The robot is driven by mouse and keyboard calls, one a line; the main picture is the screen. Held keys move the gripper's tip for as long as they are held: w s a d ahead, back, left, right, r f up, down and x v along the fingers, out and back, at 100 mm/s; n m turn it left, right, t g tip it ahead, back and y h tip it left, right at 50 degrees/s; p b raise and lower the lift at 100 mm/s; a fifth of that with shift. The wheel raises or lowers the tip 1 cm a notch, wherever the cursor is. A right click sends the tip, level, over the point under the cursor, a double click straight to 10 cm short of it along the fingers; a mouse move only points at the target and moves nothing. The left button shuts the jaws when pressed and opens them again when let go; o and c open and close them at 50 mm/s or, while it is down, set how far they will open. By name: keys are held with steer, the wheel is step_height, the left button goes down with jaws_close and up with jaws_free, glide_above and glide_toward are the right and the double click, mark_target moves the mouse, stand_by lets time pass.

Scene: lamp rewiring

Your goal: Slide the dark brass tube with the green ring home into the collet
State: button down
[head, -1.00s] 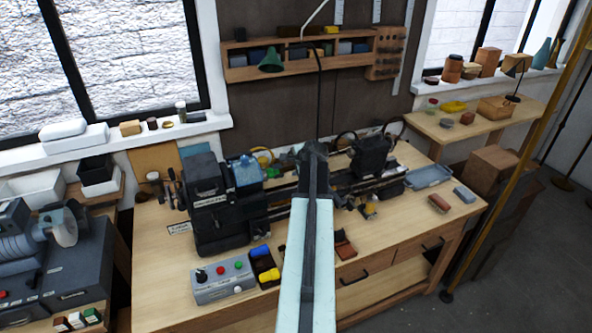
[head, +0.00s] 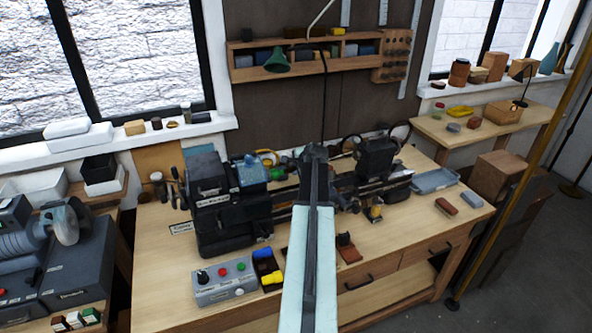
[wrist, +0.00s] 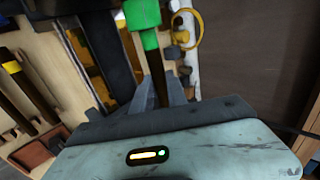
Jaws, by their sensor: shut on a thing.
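In the wrist view my gripper (wrist: 158,88) is shut on the dark brass tube (wrist: 158,76). The tube's bright green ring (wrist: 143,14) is near the top edge of the picture, beyond the fingers. The tube's far end is out of view, so I cannot tell whether it touches or sits in the collet. I cannot make out the collet in either view.
A control box (head: 224,283) with coloured buttons stands at the bench's front left. A tube with a yellow ring (wrist: 12,68) lies left in the wrist view. A grey tray (head: 436,180) lies behind.

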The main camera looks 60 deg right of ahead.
steer(key=shift+s+d, duration=0.1)
steer(key=shift+s+d, duration=0.55)
steer(key=shift+d, duration=0.2)
steer(key=shift+s+d, duration=0.55)
steer(key=shift+d, duration=0.2)
